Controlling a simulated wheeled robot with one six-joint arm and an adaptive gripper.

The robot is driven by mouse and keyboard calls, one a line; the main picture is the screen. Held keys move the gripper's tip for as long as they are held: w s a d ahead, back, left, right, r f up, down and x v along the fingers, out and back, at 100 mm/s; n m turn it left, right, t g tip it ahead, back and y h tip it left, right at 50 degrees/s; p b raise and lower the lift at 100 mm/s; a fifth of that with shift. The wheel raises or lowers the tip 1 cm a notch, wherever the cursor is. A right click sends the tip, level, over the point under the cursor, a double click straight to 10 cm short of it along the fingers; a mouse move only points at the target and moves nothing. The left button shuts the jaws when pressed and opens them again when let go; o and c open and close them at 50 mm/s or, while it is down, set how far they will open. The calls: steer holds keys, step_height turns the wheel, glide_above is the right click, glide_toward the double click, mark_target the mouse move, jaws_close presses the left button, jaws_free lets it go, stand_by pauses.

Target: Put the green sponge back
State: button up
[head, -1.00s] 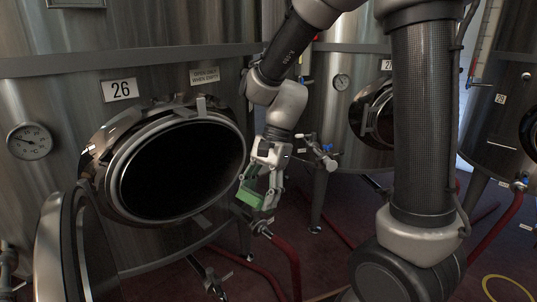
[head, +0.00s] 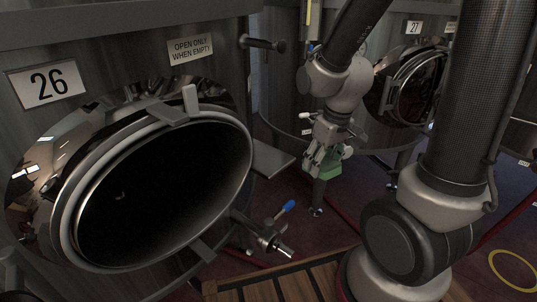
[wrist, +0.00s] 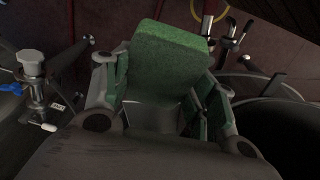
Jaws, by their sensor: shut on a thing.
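The green sponge (head: 331,166) is held in my gripper (head: 320,160), in mid-air to the right of tank 26's open round hatch. In the wrist view the sponge (wrist: 170,48) sticks out beyond the fingers of my gripper (wrist: 162,95), which are on either side of it. The lower part of the sponge is hidden by the gripper there. A small flat grey shelf (head: 268,162) juts out from the side of tank 26, to the left of the gripper and apart from the sponge in the picture.
The open hatch (head: 160,190) of tank 26 fills the left. A valve with a blue handle (head: 287,208) sticks out below the shelf. A metal stub (head: 262,43) projects above it. Tank 27's hatch (head: 412,88) is behind on the right. Wooden slats (head: 285,288) lie in front.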

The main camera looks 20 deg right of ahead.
steer(key=shift+w+d+n+t+y, duration=0.4)
steer(key=shift+w+d+n+t, duration=0.1)
steer(key=shift+w+d+n, duration=0.5)
steer(key=shift+a+n+t+y, duration=0.1)
steer(key=shift+n+t+y, duration=0.3)
steer(key=shift+n+t, duration=0.15)
glide_toward(266, 158)
steer(key=r, duration=0.1)
steer(key=shift+w+a+f, duration=0.2)
steer(key=shift+w+f, duration=0.2)
steer(key=shift+f, duration=0.15)
steer(key=shift+w+a+f, duration=0.25)
steer(key=shift+w+f, duration=0.15)
steer(key=shift+f, duration=0.1)
step_height(266, 158, down, 4)
steer(key=shift+f, duration=0.1)
steer(key=shift+w+a+f, duration=0.1)
steer(key=shift+w, duration=0.05)
steer(key=shift+f, duration=0.15)
